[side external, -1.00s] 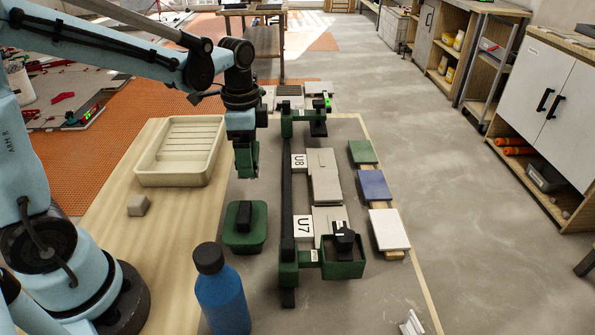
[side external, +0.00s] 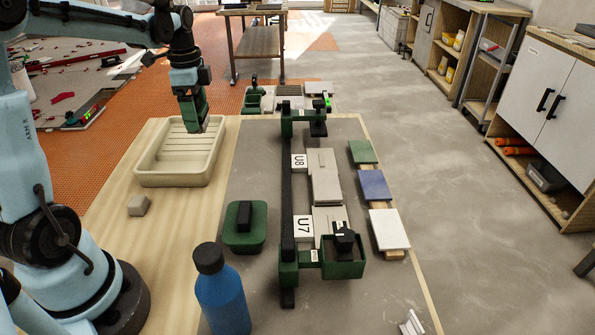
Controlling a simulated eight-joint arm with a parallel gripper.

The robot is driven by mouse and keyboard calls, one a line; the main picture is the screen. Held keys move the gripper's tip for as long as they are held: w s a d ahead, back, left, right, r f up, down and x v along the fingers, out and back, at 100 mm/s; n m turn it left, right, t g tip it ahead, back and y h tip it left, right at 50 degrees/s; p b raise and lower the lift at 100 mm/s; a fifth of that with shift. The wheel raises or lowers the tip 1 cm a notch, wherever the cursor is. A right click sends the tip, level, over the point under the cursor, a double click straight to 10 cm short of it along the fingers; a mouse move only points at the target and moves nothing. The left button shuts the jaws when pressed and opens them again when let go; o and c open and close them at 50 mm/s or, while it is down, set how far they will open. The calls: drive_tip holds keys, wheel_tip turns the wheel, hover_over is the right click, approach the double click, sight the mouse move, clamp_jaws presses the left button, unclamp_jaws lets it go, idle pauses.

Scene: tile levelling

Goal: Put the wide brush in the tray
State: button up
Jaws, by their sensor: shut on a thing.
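The tray (side external: 150,180) is a cream, open, ribbed-bottom tray on the wooden board at the left. My gripper (side external: 196,125) is over the right part of the tray, pointing down. It is shut on a dark green piece, which I take to be the wide brush (side external: 195,112); the jaws hide much of it and its outline is hard to make out. I cannot tell whether its lower end touches the tray floor.
A green block with a black handle (side external: 244,228) and a blue bottle (side external: 221,290) stand in front. A green-and-black levelling frame (side external: 287,190) stands around grey tiles. A small grey block (side external: 139,205) lies before the tray. Coloured tiles (side external: 373,184) are at the right.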

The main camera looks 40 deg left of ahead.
drive_tip(key=a+f, duration=0.1)
drive_tip(key=a, duration=0.1)
drive_tip(key=s+a+f, duration=0.1)
drive_tip(key=a+f, duration=0.1)
drive_tip(key=a, duration=0.1)
drive_tip(key=a+f, duration=0.2)
drive_tip(key=a, duration=0.1)
drive_tip(key=shift+s, duration=0.15)
drive_tip(key=shift+f, duration=1.95)
drive_tip(key=shift+f, duration=0.35)
drive_tip(key=o, duration=1.1)
